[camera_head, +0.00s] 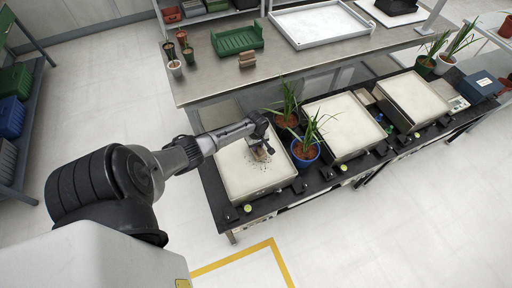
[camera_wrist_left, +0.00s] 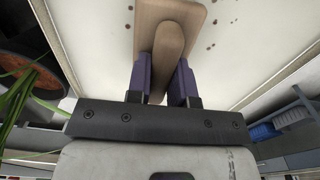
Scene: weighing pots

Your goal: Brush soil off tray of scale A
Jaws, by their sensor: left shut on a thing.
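My left gripper (camera_head: 257,136) is over the white tray (camera_head: 237,177) of the leftmost scale; I cannot read a letter on it. It is shut on a brush with a pale wooden handle (camera_wrist_left: 169,38), held between the purple fingers in the left wrist view. Dark soil crumbs (camera_head: 261,159) lie on the tray around the brush head. More specks (camera_wrist_left: 212,20) show beside the wood in the wrist view. The bristles are hidden there, so contact with the tray is unclear. My right gripper is not in view.
Plants in a blue pot (camera_head: 305,152) and a terracotta pot (camera_head: 286,121) stand close to the tray's right side. Two more scales, the middle one (camera_head: 343,126) and the right one (camera_head: 413,99), are along the bench. A metal table (camera_head: 300,62) stands behind.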

